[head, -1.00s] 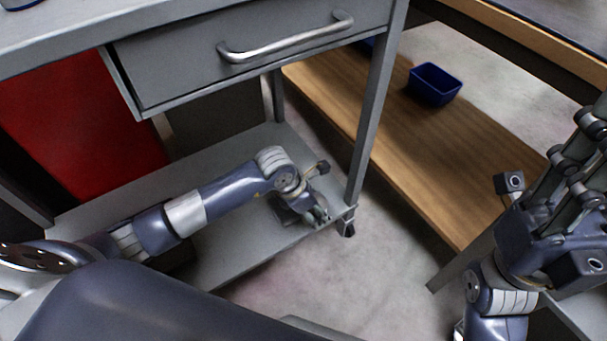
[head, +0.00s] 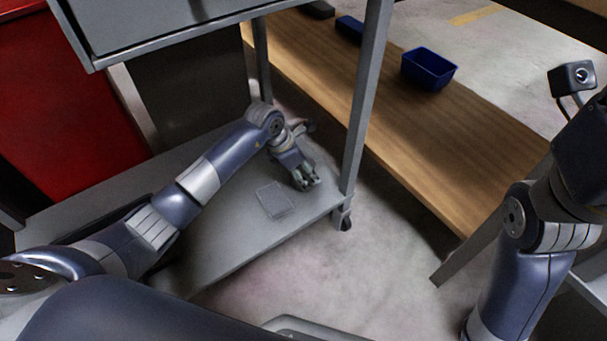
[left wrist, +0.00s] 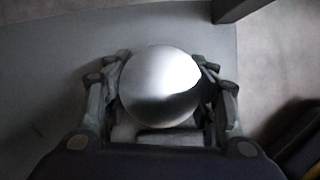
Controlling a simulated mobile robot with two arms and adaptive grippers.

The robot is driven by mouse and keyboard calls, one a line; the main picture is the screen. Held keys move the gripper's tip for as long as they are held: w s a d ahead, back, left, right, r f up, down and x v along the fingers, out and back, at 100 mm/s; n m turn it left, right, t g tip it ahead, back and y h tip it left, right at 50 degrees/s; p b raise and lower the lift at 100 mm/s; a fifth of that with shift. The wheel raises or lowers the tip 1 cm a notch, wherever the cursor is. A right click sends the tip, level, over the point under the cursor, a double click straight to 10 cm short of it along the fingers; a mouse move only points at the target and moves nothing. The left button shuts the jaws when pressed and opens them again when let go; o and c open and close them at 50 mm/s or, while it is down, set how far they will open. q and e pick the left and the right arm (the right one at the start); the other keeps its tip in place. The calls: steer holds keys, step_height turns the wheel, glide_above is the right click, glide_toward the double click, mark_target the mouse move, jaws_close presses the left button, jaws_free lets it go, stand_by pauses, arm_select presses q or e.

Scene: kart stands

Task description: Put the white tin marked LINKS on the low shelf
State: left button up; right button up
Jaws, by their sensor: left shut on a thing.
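My left gripper (head: 305,180) is low over the front right part of the grey low shelf (head: 225,235), fingers pointing down. In the left wrist view my left gripper (left wrist: 165,100) has its fingers on both sides of a round, shiny white thing (left wrist: 160,85), taken as the white tin. No LINKS mark can be read on it. In the head view the tin is hidden by the fingers. I cannot tell whether it touches the shelf. My right wrist shows at the right edge; its fingers are out of the picture.
A wooden shelf (head: 420,160) with a blue bin (head: 429,69) lies beyond. A red panel (head: 60,120) stands at the left.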

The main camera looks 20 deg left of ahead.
stand_by(0.3)
arm_select(q)
steer(key=o, duration=1.3)
steer(key=shift+f, duration=0.1)
